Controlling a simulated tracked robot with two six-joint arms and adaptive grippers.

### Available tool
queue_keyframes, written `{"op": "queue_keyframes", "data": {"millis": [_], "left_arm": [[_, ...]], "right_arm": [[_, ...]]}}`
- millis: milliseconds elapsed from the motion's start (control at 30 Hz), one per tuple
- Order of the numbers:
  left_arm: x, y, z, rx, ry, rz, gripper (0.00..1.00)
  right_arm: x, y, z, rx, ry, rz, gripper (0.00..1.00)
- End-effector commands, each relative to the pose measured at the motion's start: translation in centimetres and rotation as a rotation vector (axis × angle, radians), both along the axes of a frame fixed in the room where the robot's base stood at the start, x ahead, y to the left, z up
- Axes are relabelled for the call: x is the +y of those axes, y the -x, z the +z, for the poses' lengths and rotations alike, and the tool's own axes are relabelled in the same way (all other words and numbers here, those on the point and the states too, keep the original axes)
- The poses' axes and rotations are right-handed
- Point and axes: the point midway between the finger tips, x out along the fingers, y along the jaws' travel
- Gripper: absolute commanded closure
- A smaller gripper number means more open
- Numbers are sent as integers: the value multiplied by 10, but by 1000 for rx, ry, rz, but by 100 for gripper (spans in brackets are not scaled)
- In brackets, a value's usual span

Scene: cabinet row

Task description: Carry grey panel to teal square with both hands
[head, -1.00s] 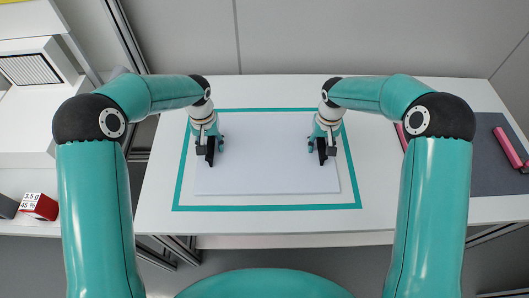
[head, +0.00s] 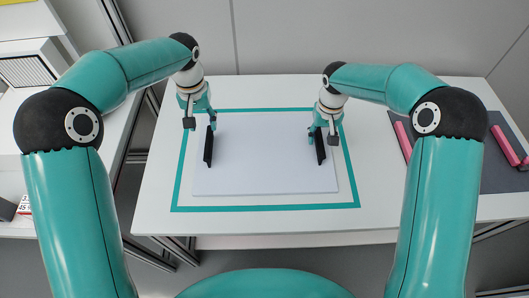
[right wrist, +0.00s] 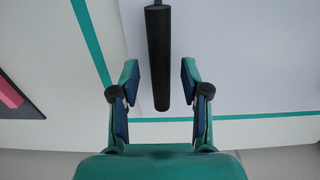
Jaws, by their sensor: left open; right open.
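The pale grey panel (head: 265,170) lies flat on the white table, inside the teal square outline (head: 265,208). It has a black bar handle at each side, the left handle (head: 209,146) and the right handle (head: 320,147). My left gripper (head: 198,115) is open and empty, up and to the left of the left handle, clear of it. My right gripper (head: 324,135) is open near the right handle. In the right wrist view the right handle (right wrist: 158,55) shows between the spread fingers (right wrist: 160,92), with a gap on each side.
A dark grey mat (head: 490,165) with pinkish-red bars (head: 505,146) lies at the right of the table. At the left, a white unit (head: 45,65) with a vent stands on a lower surface. The table in front of the outline is bare.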

Motion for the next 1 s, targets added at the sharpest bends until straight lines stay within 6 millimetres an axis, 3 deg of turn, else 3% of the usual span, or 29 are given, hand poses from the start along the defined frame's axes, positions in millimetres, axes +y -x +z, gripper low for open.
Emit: {"op": "queue_keyframes", "data": {"millis": [200,400,1000], "left_arm": [[0,0,0,0,0,0,54],[0,0,-1,0,0,0,54],[0,0,0,0,0,1,54]], "right_arm": [[0,-1,46,-4,-1,-1,54],[0,-1,70,-1,-1,-1,54],[0,0,76,0,-1,0,54]]}}
